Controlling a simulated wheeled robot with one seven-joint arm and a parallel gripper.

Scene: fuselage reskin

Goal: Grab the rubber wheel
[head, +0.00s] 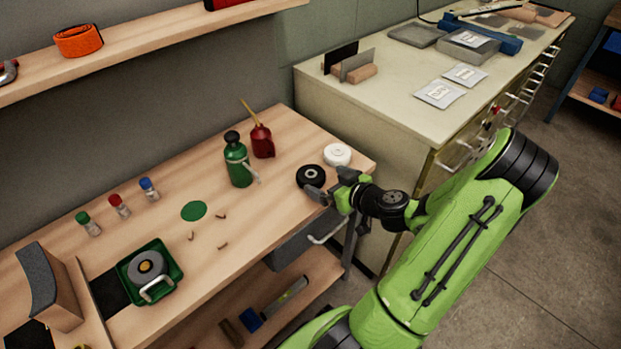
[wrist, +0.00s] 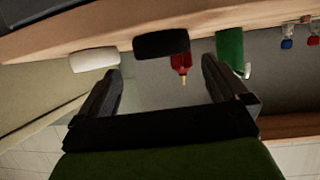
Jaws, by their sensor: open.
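A black wheel (head: 310,176) with a pale hub lies flat on the workbench near its right front corner; I take it as the rubber wheel. A white wheel (head: 337,154) lies just behind it to the right. My gripper (head: 331,183) is open at the bench's front edge, close to the black wheel. In the wrist view the black wheel (wrist: 161,44) appears edge-on beyond the gap between the fingers (wrist: 160,70), and the gap looks empty. The white wheel (wrist: 95,60) shows beyond the left finger. In the head view a finger partly overlaps the black wheel's near side.
A green bottle (head: 237,160) and a red oil can (head: 262,140) stand left of and behind the wheels. Small capped bottles (head: 119,205) and a green tray (head: 151,272) are farther left. A cream cabinet (head: 400,110) adjoins on the right. A drawer (head: 305,240) hangs beneath the bench.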

